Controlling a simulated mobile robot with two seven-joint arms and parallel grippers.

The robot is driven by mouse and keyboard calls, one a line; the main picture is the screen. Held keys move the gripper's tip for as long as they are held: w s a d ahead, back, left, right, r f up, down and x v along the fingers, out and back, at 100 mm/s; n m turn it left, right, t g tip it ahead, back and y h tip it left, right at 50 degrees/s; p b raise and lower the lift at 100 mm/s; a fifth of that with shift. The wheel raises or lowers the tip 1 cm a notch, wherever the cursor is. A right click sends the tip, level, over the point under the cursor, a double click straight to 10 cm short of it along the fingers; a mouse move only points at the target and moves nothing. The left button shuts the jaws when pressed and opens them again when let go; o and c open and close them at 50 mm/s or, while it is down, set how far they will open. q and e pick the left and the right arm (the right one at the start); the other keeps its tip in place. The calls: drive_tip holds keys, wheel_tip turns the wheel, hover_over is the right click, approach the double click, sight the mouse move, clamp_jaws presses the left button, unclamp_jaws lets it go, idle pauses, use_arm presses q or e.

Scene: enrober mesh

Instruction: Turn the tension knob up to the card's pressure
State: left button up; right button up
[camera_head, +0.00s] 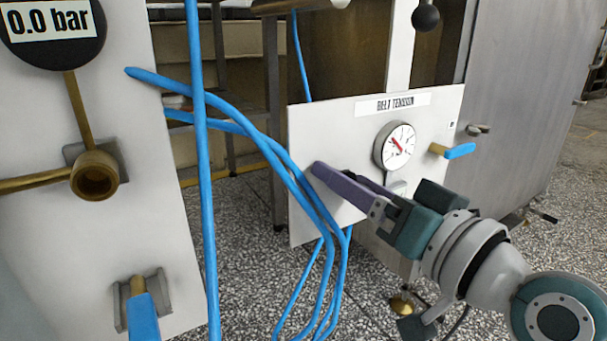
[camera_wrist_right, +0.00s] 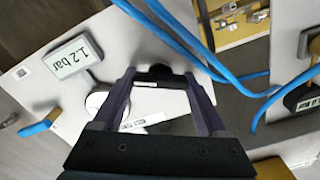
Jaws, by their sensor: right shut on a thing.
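The belt tension panel (camera_head: 305,225) stands upright in the middle of the head view. It bears a round dial gauge (camera_head: 395,145) with a red needle. My right gripper (camera_head: 335,172) reaches the panel's left part from the lower right. In the right wrist view, a dark knob (camera_wrist_right: 160,72) sits between its fingertips, and the gripper is shut on it. The knob is hidden in the head view. A grey-framed plate (camera_wrist_right: 72,57) on the panel reads 1.2 bar in the right wrist view. My left gripper is not in view.
Several blue hoses (camera_head: 203,180) hang just left of my right gripper. A blue-handled lever (camera_head: 460,151) sticks out at the panel's right. A nearer white panel (camera_head: 40,240) at the left carries a round 0.0 bar readout (camera_head: 52,25). Speckled floor shows between the panels.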

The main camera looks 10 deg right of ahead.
drive_tip(key=shift+m, duration=0.3)
drive_tip(key=o, duration=1.3)
drive_tip(key=shift+s+d+p, duration=0.2)
drive_tip(key=shift+s+p, duration=0.1)
drive_tip(key=shift+s, duration=0.05)
drive_tip(key=p+v, duration=0.3)
drive_tip(key=v, duration=0.6)
drive_tip(key=shift+r, duration=0.1)
